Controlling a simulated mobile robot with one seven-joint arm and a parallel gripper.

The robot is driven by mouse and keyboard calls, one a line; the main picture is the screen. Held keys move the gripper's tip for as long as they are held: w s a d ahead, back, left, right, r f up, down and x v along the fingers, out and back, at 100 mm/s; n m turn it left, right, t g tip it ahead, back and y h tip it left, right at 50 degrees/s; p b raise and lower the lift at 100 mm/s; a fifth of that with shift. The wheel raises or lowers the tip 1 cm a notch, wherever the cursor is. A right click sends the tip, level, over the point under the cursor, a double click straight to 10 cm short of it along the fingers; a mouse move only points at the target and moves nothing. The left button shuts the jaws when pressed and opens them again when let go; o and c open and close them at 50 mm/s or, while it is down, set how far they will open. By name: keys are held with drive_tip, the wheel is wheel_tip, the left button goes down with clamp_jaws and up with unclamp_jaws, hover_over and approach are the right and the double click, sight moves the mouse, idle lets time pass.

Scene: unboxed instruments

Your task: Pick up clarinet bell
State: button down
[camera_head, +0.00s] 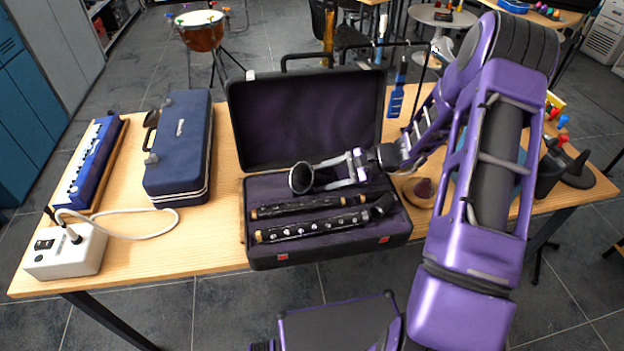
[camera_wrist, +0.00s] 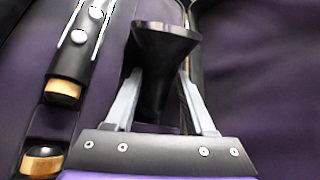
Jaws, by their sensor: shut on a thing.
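The black clarinet bell (camera_head: 301,178) is held at the upper left part of the open clarinet case (camera_head: 331,258), with its round flared mouth facing left. My gripper (camera_head: 338,172) is shut on it, one finger on each side. In the wrist view the bell (camera_wrist: 165,45) stands between the two grey fingers (camera_wrist: 160,98), flare away from the palm. Whether the bell still touches the case lining I cannot tell. Two black clarinet joints with cork ends, an upper one (camera_head: 310,205) and a lower one (camera_head: 312,226), lie in the case in front of the bell.
The case lid (camera_head: 305,118) stands open behind the bell. A blue closed case (camera_head: 180,150), a blue keyboard instrument (camera_head: 88,165) and a white power box (camera_head: 65,252) with cable are on the left. A brown rounded object (camera_head: 421,189) sits right of the case, beneath my arm.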

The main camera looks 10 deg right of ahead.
sight(320, 175)
wheel_tip(320, 175, up, 9)
drive_tip(key=shift+p, duration=0.5)
drive_tip(key=shift+a+r, duration=0.2)
drive_tip(key=shift+s+a+f+m+h+p, duration=0.1)
drive_tip(key=shift+a+f+m+h+p, duration=0.35)
drive_tip(key=shift+h+p, duration=0.6)
drive_tip(key=shift+a+f+h, duration=0.15)
drive_tip(key=shift+f+h, duration=0.25)
drive_tip(key=shift+h, duration=0.25)
drive_tip(key=shift+s+f+m+h+p, duration=0.1)
drive_tip(key=shift+f+m+h+p, duration=0.15)
drive_tip(key=shift+m+h+p, duration=0.25)
drive_tip(key=shift+d+f+m+h+p, duration=0.2)
drive_tip(key=shift+d+m+h+p, duration=0.1)
drive_tip(key=shift+h, duration=0.6)
drive_tip(key=shift+f+g, duration=0.3)
drive_tip(key=shift+f, duration=0.05)
drive_tip(key=shift+f+b, duration=0.5)
drive_tip(key=shift+f, duration=1.7)
